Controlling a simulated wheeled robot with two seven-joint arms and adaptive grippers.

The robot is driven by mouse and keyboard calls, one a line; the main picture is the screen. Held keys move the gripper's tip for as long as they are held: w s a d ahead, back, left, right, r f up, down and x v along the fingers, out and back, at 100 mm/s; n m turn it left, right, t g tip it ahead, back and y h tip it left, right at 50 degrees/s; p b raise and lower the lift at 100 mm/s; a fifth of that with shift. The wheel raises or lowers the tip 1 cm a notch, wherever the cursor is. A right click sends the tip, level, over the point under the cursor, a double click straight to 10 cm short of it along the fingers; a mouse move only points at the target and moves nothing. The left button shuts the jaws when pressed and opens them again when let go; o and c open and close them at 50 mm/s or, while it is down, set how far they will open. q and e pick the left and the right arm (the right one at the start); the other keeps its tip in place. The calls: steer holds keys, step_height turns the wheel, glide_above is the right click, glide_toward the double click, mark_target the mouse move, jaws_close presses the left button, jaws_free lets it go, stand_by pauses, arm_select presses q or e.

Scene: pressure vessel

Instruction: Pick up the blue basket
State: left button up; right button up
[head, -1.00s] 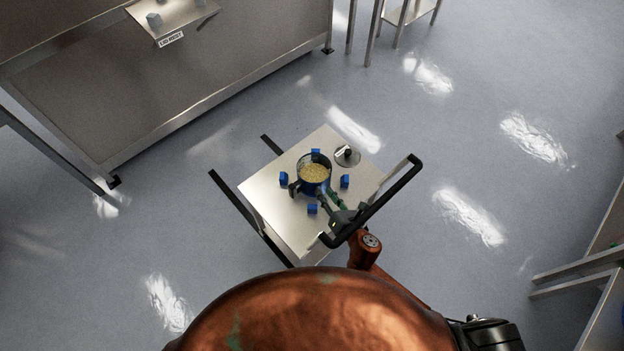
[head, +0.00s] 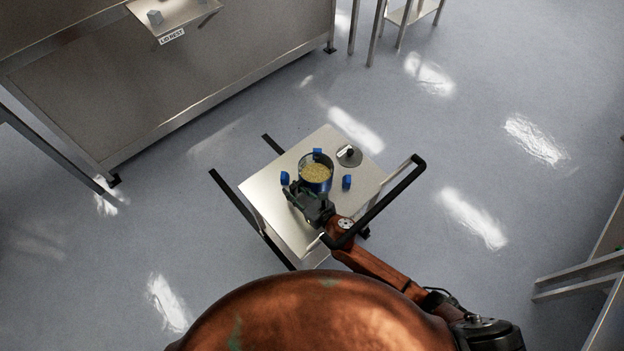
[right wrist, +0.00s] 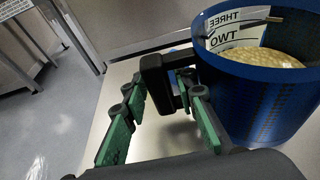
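The blue basket (head: 317,184) is a round blue vessel filled with pale yellow grains, standing upright on the cart top. The right wrist view shows its blue wall (right wrist: 262,105), a black handle (right wrist: 155,82) on its side and a white label inside reading "TWO" and "THREE". My right gripper (head: 292,191) is at the near left side of the basket. In the right wrist view its green-padded fingers (right wrist: 160,112) are apart, with the handle showing between and beyond them. I cannot tell whether they touch it. My left gripper is out of view.
The metal cart top (head: 262,190) has a black push bar (head: 385,200) at right. A bench with a "LID REST" shelf (head: 175,18) is at the back left.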

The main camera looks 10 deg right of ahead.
steer(key=shift+c, duration=0.6)
jaws_close()
steer(key=shift+r, duration=0.1)
